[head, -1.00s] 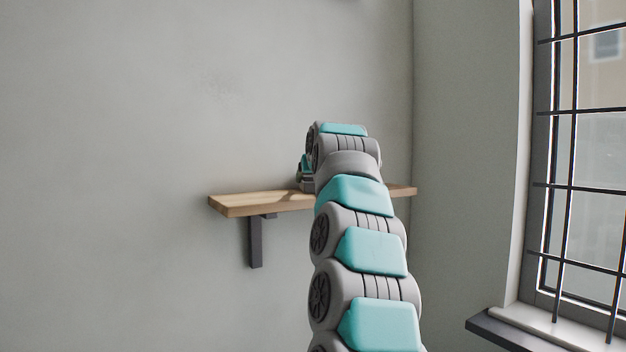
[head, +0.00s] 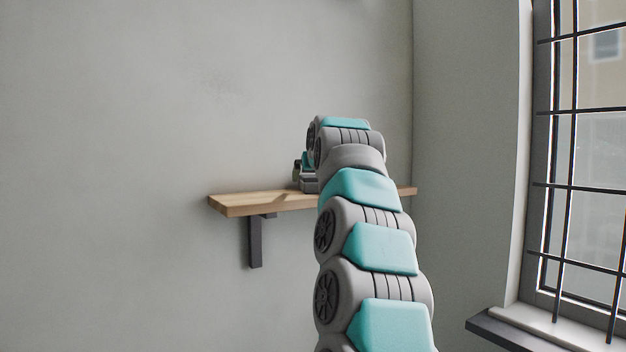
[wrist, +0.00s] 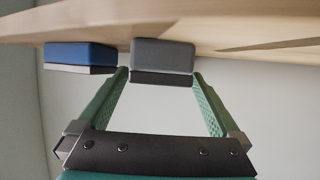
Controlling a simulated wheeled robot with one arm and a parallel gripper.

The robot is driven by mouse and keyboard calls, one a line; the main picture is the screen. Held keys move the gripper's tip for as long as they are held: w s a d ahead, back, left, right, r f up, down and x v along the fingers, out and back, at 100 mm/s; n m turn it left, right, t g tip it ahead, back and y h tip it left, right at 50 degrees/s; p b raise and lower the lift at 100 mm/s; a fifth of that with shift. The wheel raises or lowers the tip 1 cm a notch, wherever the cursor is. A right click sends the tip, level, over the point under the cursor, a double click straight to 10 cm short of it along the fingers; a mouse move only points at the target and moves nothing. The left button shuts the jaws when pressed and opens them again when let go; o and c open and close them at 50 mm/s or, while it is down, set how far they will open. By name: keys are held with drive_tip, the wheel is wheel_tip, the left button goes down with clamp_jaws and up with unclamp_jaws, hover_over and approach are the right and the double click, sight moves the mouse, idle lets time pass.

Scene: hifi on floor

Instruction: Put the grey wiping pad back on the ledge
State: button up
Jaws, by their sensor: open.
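The grey wiping pad (wrist: 162,55) is against the wooden ledge (wrist: 255,25) in the wrist view, which shows the ledge along its top edge. My gripper (wrist: 160,76) is open, with its green fingertips at either side of the pad's near end. I cannot tell whether either fingertip touches it. The ledge also shows in the head view (head: 245,203), fixed to the wall on a dark bracket. There my arm hides the pad and most of my gripper.
A blue pad (wrist: 80,54) is on the ledge beside the grey one, close to my left-hand finger in the wrist view. The left part of the ledge is bare in the head view. A barred window (head: 590,160) with a sill (head: 530,325) is at the right.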

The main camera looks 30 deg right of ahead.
drive_tip(key=v, duration=1)
drive_tip(key=shift+b, duration=0.35)
drive_tip(key=shift+s, duration=0.1)
